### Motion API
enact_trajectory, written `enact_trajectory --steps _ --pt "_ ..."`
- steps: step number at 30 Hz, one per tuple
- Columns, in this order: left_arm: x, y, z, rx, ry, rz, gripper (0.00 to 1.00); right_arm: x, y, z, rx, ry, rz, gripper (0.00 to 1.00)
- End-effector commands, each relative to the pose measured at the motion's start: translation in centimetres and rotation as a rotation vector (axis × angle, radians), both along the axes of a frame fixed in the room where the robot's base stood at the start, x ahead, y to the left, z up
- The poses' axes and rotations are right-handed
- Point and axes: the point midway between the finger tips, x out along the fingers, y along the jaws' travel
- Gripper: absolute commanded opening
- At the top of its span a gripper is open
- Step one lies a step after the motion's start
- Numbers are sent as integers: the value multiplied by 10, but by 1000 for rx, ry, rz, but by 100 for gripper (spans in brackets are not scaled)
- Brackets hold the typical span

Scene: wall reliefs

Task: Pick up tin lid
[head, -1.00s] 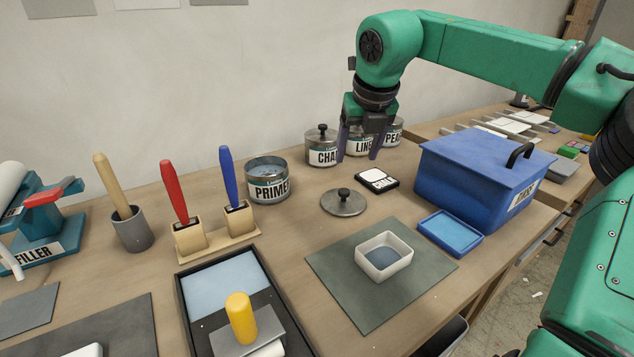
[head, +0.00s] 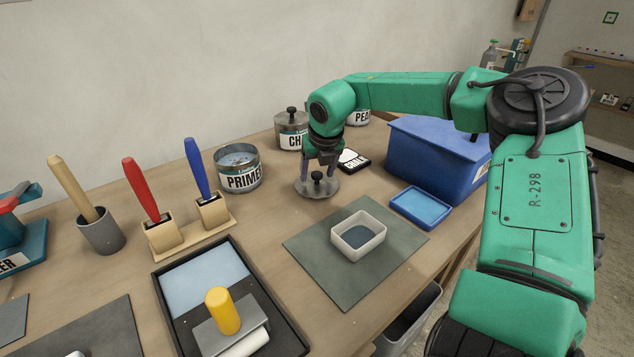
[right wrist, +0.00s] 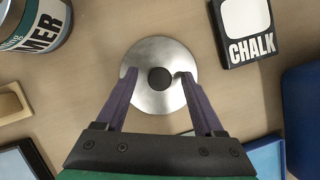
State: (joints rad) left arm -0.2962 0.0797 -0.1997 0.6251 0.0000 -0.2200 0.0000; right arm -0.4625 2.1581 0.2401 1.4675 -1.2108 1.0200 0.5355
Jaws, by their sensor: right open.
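The tin lid (head: 316,187) is a round grey metal disc with a dark knob, lying flat on the wooden bench. It also shows in the right wrist view (right wrist: 158,54), with its dark knob (right wrist: 160,79) in the middle. My right gripper (head: 318,172) is over the lid and points down. In the right wrist view, its two purple fingers (right wrist: 158,75) are open, one on each side of the knob, with gaps to it. I cannot tell how high the fingertips are above the lid. My left gripper is not in view.
The open PRIMER tin (head: 238,169) stands left of the lid. The black CHALK box (head: 353,161) lies to its right, with the blue bin (head: 432,165) beyond. A green mat (head: 318,262) with a white dish (head: 358,236) lies in front. The CHALK box also shows close by in the wrist view (right wrist: 244,30).

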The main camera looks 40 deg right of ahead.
Motion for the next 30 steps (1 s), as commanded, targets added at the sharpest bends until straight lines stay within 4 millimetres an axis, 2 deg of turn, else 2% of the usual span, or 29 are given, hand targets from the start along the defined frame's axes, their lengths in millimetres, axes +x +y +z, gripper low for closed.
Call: enact_trajectory --steps 3,4,9,18,22,26,30 --pt "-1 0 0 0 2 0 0 0 0 0 0 -1 0 70" --pt "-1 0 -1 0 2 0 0 0 0 0 0 -1 0 62" --pt "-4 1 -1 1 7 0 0 0 0 1 0 -1 0 0" --pt "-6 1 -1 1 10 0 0 0 0 2 0 -1 0 0" --pt "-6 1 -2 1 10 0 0 1 0 11 -3 -3 1 0" --pt "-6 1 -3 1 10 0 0 1 0 35 -3 -6 0 0" --pt "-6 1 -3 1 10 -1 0 1 -1 83 -6 -7 -2 0"
